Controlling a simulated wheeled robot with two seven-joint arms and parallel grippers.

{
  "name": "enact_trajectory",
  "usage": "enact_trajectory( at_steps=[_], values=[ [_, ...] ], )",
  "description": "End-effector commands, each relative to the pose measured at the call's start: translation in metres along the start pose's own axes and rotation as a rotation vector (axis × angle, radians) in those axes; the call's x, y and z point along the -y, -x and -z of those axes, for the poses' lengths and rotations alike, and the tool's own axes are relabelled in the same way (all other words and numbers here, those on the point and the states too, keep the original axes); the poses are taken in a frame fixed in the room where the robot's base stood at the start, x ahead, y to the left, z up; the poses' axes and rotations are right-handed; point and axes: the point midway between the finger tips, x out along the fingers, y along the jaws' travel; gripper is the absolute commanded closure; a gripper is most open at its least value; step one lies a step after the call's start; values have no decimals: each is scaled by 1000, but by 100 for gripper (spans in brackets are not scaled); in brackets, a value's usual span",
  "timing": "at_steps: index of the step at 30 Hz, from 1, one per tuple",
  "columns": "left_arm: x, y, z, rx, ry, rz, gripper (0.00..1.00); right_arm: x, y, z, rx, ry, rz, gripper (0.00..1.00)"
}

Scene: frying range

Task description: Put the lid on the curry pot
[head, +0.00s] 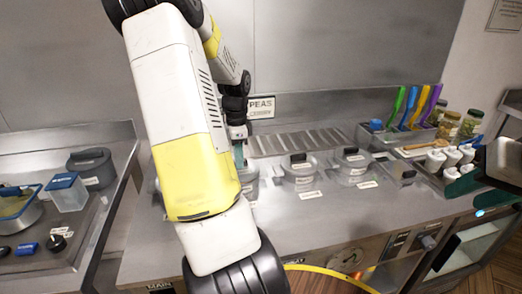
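Several lidded pots stand along the back of the steel counter: one in the middle (301,178), one to its right (353,174), and one partly hidden behind my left arm (249,187). Their labels are too small to read, so I cannot tell which is the curry pot or which lid is its own. My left gripper (238,152) shows only as a teal finger beyond my large arm link, close to the partly hidden pot; its grip is hidden.
A grey lidded pot (92,166), a clear blue-lidded box (67,193) and a pan (18,212) are on the left counter (83,240). Colored-handled utensils (412,107), jars (470,124) and white bottles (451,157) stand at back right. The counter's front middle (330,215) is clear.

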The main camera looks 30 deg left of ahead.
Motion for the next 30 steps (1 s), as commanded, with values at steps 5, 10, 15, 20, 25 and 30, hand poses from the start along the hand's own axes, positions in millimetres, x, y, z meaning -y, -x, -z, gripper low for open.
enact_trajectory(
  at_steps=[5, 10, 15, 20, 25, 30],
  values=[
    [0, 0, 0, 0, 0, 1, 100, 0, 0, 0, 0, 0, 0, 64],
    [0, -1, 0, 0, 0, 0, 100, 0, 0, 0, 0, 0, 0, 64],
    [0, -4, 0, 0, 0, 0, 100, 0, 0, 0, 0, 0, 0, 64],
    [0, -5, 0, 0, 1, 1, 100, 0, 0, 0, 0, 0, 0, 64],
    [0, -5, 0, 0, 1, 1, 100, 0, 0, 0, 0, 0, 0, 64],
    [0, -5, 0, 0, 0, 1, 75, 0, 0, 0, 0, 0, 0, 64]
  ],
)
